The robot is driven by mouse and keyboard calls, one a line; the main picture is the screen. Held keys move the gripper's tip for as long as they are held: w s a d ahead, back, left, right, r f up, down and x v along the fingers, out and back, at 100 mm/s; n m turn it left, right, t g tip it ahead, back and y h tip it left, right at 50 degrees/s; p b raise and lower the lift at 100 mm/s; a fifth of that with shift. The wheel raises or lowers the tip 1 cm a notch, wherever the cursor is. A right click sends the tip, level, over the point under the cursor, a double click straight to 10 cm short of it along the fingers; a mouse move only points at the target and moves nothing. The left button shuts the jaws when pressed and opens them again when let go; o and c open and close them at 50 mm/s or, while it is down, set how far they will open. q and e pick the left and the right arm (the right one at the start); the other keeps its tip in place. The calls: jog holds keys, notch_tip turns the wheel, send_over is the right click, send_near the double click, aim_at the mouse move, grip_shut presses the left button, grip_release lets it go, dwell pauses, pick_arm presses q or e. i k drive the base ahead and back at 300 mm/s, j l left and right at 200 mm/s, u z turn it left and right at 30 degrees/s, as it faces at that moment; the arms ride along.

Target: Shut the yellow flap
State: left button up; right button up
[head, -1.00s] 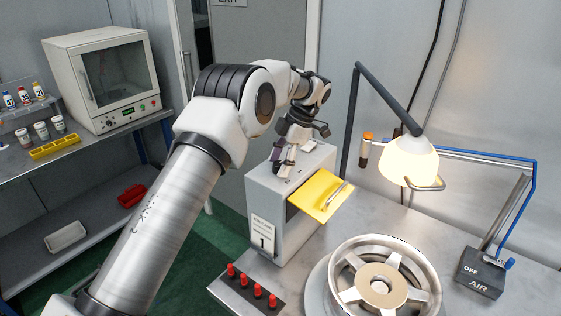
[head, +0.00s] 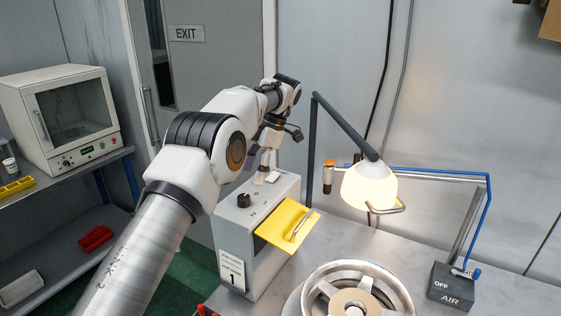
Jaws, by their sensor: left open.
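The yellow flap (head: 284,228) stands open on the front side of the grey box (head: 262,272). It sticks out over the bench, with a pale bar handle (head: 301,222) on its upper face. My left gripper (head: 263,174) is open and points down over the far end of the box top. It is apart from the flap, behind it and a little left in the head view. Whether its fingertips touch the box top, I cannot tell. My right gripper is not in view.
A black knob (head: 243,200) sits on the box top. A lit lamp (head: 369,186) on a dark arm stands behind the flap to the right. A spoked wheel (head: 352,290) lies in front. A black AIR box (head: 452,287) is at right. Bare bench lies between.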

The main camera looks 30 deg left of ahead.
aim_at(289, 226)
jog(key=k, duration=1)
